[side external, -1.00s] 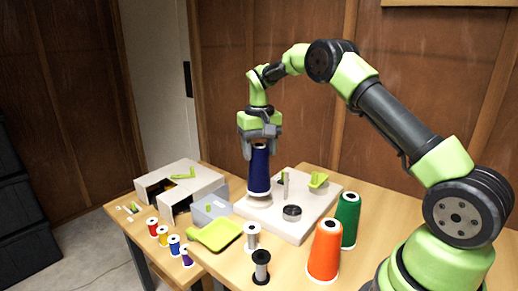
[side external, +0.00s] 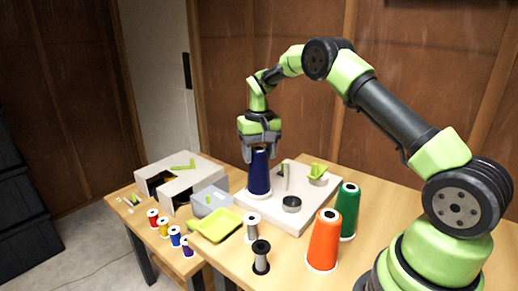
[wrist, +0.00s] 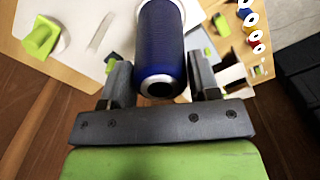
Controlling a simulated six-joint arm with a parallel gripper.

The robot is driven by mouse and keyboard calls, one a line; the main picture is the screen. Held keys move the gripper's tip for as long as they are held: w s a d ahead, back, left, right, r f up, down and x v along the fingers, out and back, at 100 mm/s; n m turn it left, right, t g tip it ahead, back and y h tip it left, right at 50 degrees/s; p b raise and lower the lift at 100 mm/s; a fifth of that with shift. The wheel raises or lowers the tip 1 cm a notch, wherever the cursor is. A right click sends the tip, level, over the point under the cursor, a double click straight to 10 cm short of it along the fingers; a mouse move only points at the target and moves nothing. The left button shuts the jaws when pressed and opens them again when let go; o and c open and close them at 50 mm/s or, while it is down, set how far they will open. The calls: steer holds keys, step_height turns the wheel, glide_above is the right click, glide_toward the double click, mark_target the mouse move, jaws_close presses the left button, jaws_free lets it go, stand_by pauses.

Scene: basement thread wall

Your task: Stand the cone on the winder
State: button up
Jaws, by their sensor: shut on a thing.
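The dark blue cone (side external: 258,172) stands upright, wide end down, at the left part of the pale board of the winder (side external: 303,222). Its base looks to be at or very near the board; the exact contact and any peg under it are hidden. My gripper (side external: 260,155) points down and is shut on the cone's narrow top. In the wrist view the blue cone (wrist: 163,45) sits between the two fingers of my gripper (wrist: 161,85), its top hole facing the camera.
On the board stand a thin upright post (side external: 285,177), a dark round puck (side external: 291,204) and a green-topped part (side external: 318,172). Orange (side external: 324,242) and green (side external: 349,212) cones stand at right. A lime tray (side external: 214,227), grey box (side external: 208,201) and several small spools are at left.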

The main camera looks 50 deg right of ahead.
steer(key=o, duration=0.9)
steer(key=shift+f, duration=0.1)
step_height(320, 180, up, 7)
stand_by(0.8)
